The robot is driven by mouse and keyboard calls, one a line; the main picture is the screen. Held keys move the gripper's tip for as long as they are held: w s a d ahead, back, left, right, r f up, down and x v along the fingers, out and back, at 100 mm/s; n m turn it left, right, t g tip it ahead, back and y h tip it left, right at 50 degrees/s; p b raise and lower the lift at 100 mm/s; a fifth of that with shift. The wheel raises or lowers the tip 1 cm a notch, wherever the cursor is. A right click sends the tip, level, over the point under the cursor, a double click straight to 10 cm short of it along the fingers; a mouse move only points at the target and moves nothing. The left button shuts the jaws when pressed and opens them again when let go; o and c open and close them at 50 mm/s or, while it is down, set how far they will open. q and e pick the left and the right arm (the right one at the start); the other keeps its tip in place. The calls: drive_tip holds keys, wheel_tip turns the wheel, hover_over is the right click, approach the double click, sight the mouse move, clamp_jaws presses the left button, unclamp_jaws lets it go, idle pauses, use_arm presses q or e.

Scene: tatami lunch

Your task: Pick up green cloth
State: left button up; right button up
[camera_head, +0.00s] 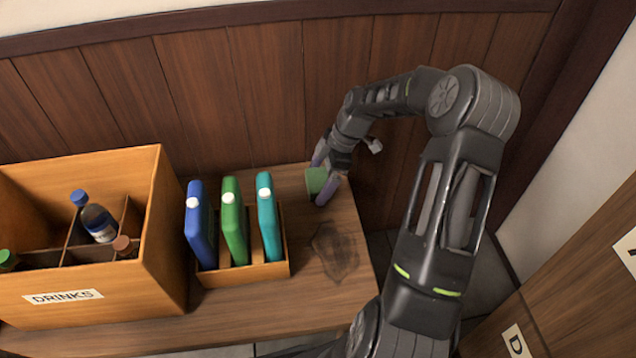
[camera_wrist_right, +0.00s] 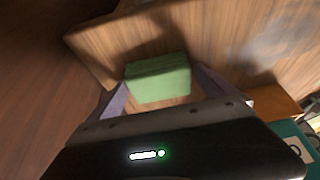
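The green cloth (camera_head: 315,180) is a small folded block at the back right end of the wooden table. It also shows in the right wrist view (camera_wrist_right: 158,78), between the two purple fingers of my right gripper (camera_head: 324,174). The fingers stand wide, one on each side of the cloth, with their tips at or very near its edges. I cannot tell whether they press on it, or whether the cloth rests on the table. My left gripper is not in view.
A wooden rack (camera_head: 243,274) with blue, green and teal flat bottles stands left of the cloth. Further left is a wooden crate labelled DRINKS (camera_head: 120,288) with several bottles. A dark stain (camera_head: 335,250) marks the bare tabletop. A wood-panelled wall (camera_head: 270,90) rises behind the table.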

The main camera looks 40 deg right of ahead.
sight(319, 179)
drive_tip(key=c, duration=1.2)
wheel_tip(319, 179, up, 10)
drive_tip(key=p, duration=0.3)
drive_tip(key=o, duration=0.8)
drive_tip(key=c, duration=0.7)
